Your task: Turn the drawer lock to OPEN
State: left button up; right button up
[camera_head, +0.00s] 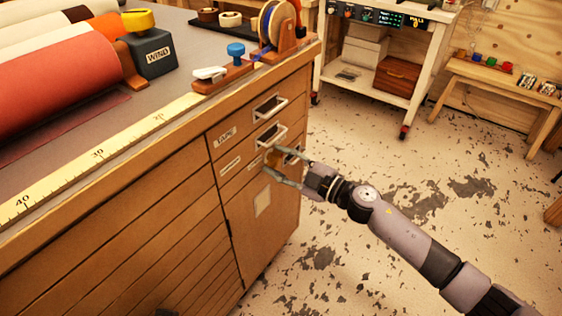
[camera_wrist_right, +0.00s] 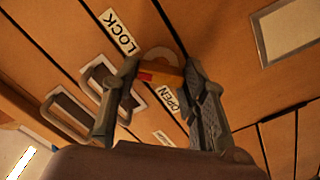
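The drawer lock (camera_wrist_right: 162,76) is an orange-brown bar with a red mark, in front of a brass disc on the wooden cabinet front. A LOCK label (camera_wrist_right: 118,32) sits at its upper left and an OPEN label (camera_wrist_right: 168,98) below it in the wrist view. My right gripper (camera_wrist_right: 160,70) has one fingertip at each end of the bar and appears shut on it. The red mark is near the left finger, which partly hides that end. In the head view my right gripper (camera_head: 271,162) is at the cabinet's right side, mostly covering the lock. My left gripper is not in view.
Drawer handles (camera_head: 270,106) stick out just above the lock. The bench top holds a red roll (camera_head: 60,85), a WIND block (camera_head: 153,54) and a tape dispenser (camera_head: 284,35). The floor (camera_head: 400,150) to the right is open, with a wheeled cart (camera_head: 365,75) beyond.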

jog(key=c, duration=0.6)
jog(key=shift+n, duration=1)
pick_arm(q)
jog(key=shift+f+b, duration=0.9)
pick_arm(e)
jog(key=shift+f+n, duration=0.1)
jog(key=shift+n, duration=7.9)
